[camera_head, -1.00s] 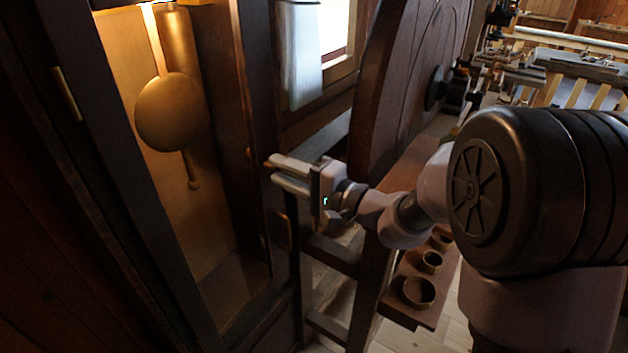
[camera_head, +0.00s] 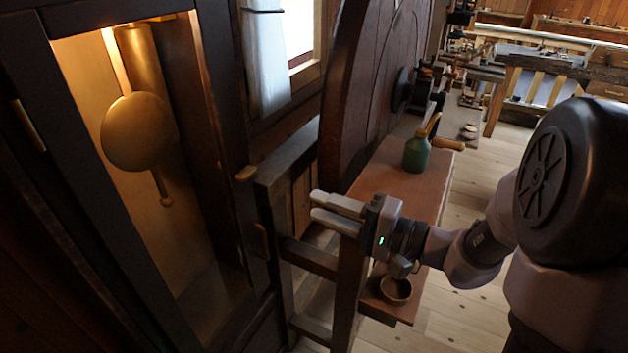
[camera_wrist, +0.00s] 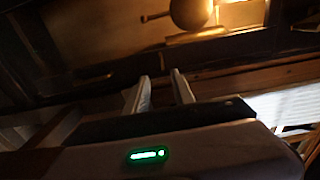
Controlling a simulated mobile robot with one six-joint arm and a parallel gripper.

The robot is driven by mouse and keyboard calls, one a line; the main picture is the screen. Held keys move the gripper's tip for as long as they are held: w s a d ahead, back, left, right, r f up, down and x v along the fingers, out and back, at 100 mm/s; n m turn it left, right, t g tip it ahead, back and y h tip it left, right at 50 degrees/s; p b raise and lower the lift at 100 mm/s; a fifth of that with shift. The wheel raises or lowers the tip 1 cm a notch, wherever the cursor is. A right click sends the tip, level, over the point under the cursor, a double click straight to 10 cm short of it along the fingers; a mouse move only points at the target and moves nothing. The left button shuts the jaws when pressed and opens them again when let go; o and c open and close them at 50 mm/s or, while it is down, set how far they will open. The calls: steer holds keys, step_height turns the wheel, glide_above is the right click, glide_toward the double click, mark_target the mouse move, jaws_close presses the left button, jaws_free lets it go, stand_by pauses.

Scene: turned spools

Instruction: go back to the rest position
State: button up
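My gripper (camera_head: 316,205) is in the middle of the head view, its two pale fingers pointing left towards the tall dark clock case. The fingers are apart with nothing between them. In the wrist view the gripper (camera_wrist: 160,75) also shows a clear gap between its fingers. The fingertips are apart from the case in the head view. My arm reaches in from the right.
The dark case at left holds a brass pendulum (camera_head: 139,132) in its lit interior. A small wooden knob (camera_head: 245,173) sits on its right side.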

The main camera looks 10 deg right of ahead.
steer(key=s+a+f+n+g+h, duration=0.1)
steer(key=s+a+n+g+h, duration=0.1)
steer(key=s+a+g, duration=0.35)
steer(key=s+a+f+n+g+h, duration=0.2)
steer(key=s+a+g, duration=0.1)
steer(key=s, duration=0.6)
steer(key=s+d+t+h, duration=0.3)
steer(key=s+d+h, duration=0.1)
steer(key=d+h, duration=0.4)
steer(key=shift+s+r+m, duration=0.25)
steer(key=shift+r+m, duration=0.15)
steer(key=shift+r, duration=0.05)
steer(key=shift+d, duration=0.15)
